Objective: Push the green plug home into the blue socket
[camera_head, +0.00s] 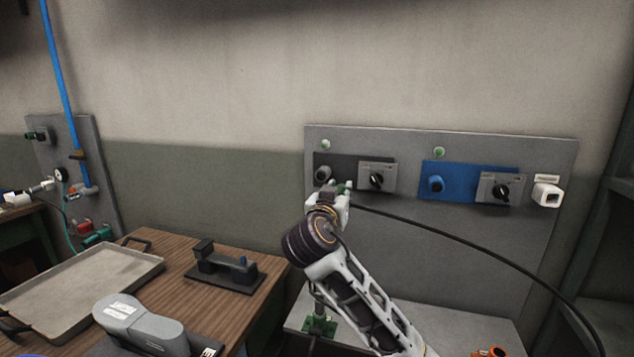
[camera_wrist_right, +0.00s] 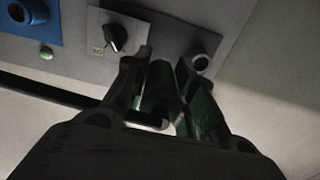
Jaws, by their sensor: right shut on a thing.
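The blue socket (camera_head: 436,184) sits on a blue plate on the grey wall board. Its round mouth also shows at the top left of the right wrist view (camera_wrist_right: 17,13). My right gripper (camera_head: 340,190) is at the left part of the board, just below a dark socket (camera_head: 322,173), left of the blue socket and apart from it. Its fingers are shut on the green plug (camera_wrist_right: 160,85); a small green part of the plug shows above the fingers in the head view (camera_head: 343,187). Most of the plug is hidden by the fingers. My left gripper is not in view.
A black cable (camera_head: 450,236) runs from near my right gripper to the lower right. Switches (camera_head: 377,178) (camera_head: 501,189) stand beside both sockets, and a white box (camera_head: 547,193) is at the right. A wooden table with a grey tray (camera_head: 85,283) stands left.

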